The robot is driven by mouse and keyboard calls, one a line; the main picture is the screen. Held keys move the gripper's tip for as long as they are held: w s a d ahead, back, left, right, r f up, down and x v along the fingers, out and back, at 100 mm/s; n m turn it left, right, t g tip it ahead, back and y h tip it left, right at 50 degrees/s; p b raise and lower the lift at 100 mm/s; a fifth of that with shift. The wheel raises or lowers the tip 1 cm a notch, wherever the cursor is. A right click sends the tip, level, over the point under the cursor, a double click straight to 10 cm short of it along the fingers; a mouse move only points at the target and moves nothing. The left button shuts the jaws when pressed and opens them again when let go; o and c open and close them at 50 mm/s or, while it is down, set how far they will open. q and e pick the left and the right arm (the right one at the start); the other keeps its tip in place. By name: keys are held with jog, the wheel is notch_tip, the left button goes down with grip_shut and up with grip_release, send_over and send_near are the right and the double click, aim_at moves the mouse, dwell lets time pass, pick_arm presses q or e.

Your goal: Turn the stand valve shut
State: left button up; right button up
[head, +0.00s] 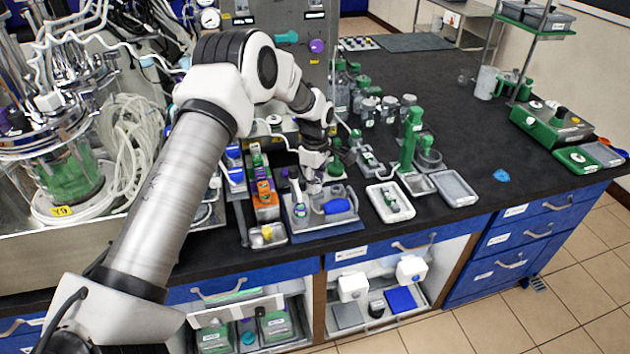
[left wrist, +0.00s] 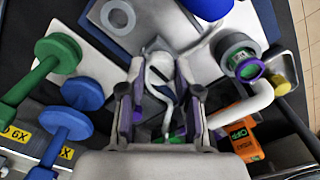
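My left gripper (head: 314,165) points down at the back of the blue-edged tray (head: 345,232) on the black bench. In the left wrist view its two fingers (left wrist: 161,100) stand well apart. A pale grey curved piece (left wrist: 160,75) shows between and beyond them; I cannot tell whether they touch it. Green (left wrist: 58,52) and blue (left wrist: 66,124) round-headed knobs stand left of the fingers in the wrist view, near yellow labels (left wrist: 15,133). I cannot tell which part is the stand valve or how it is turned. My right gripper is out of view.
A white bottle with a purple-green end (left wrist: 242,62) and an orange labelled box (left wrist: 236,132) crowd the fingers' right side in the wrist view. A blue object (head: 338,206) lies in the tray. A white tray (head: 373,200) is to the right. The bench's right middle is mostly clear.

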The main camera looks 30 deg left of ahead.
pick_arm(q)
jog(key=shift+f, duration=0.1)
grip_shut()
jog(key=shift+s+m, duration=0.1)
jog(key=shift+m, duration=0.4)
jog(key=m+p, duration=0.1)
jog(key=m, duration=0.1)
jog(key=shift+m, duration=0.4)
jog(key=m, duration=0.4)
jog(key=shift+f+m, duration=0.1)
jog(key=shift+m, duration=0.2)
jog(key=m, duration=0.9)
jog(key=shift+d+m, duration=0.1)
jog(key=shift+m, duration=0.3)
